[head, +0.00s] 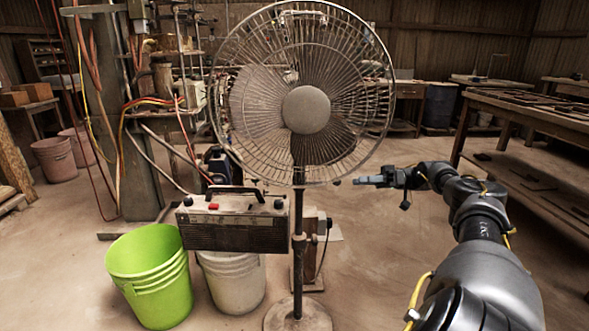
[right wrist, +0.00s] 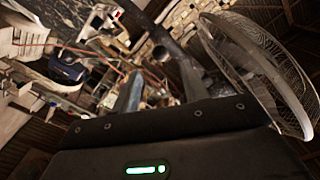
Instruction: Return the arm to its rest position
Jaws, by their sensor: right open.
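My right arm (head: 478,225) reaches in from the lower right of the head view, bent at the elbow, with its forearm stretched out to the left. My right gripper (head: 368,181) is at its end, in the air just right of the fan's lower rim. It is open and nothing shows between its fingers. In the right wrist view the gripper (right wrist: 160,88) has two fingers standing apart above its dark body. My left arm and gripper are not in view.
A standing fan (head: 306,110) fills the middle, close to my right gripper. A radio (head: 235,222) is above a green bucket (head: 150,275) and a white bucket (head: 232,283). A workbench (head: 535,110) stands at the right. Open floor (head: 390,235) lies between fan and arm.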

